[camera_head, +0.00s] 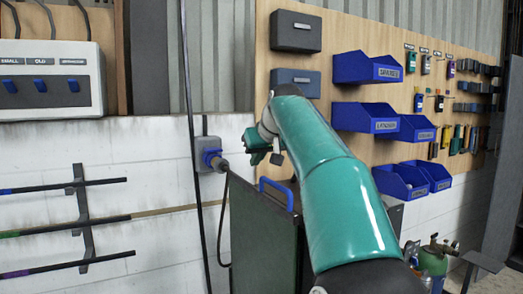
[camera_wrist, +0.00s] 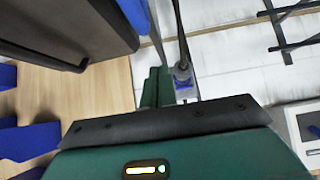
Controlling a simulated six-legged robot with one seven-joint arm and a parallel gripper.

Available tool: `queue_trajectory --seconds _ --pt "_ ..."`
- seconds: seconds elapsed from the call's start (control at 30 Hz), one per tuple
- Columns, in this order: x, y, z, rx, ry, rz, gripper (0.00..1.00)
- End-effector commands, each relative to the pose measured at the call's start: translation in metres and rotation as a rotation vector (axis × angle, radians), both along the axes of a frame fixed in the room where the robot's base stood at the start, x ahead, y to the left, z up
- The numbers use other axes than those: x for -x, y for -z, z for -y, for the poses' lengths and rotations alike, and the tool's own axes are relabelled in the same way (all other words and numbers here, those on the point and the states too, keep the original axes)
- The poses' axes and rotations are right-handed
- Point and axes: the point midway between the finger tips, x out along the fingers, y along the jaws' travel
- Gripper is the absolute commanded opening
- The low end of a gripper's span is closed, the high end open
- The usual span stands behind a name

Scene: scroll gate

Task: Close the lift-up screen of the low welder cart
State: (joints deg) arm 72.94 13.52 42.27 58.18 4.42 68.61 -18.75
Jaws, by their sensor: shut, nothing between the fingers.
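The welder cart (camera_head: 262,240) stands low in the middle of the head view, partly behind my arm. A dark green panel with a black edge faces left and stands upright; I take it as the raised screen, but its hinge is hidden. A blue handle (camera_head: 276,192) sits at its top edge. My gripper (camera_head: 257,152) is above and slightly left of the handle, apart from it, shut and empty. In the wrist view my gripper's green fingers (camera_wrist: 157,88) are together. The dark panel (camera_wrist: 65,30) fills the upper left there, with a blue strip (camera_wrist: 136,14) beside it.
A wall socket with a blue plug (camera_head: 209,157) and hanging cable is close behind my gripper. Blue bins (camera_head: 365,68) and tools hang on a wooden board to the right. A rack with dark rods (camera_head: 82,220) is on the left wall.

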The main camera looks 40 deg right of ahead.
Motion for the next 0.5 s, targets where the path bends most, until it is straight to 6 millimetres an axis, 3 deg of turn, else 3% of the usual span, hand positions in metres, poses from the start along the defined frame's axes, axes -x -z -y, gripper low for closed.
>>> queue_trajectory --seconds 0.13,0.3,0.5 --pt "-0.02 0.023 0.007 -0.003 -0.001 -0.001 0.0" --pt "-0.018 0.045 0.007 -0.002 0.004 -0.003 0.0" --pt "-0.019 0.059 0.006 0.001 0.002 0.0 0.0"
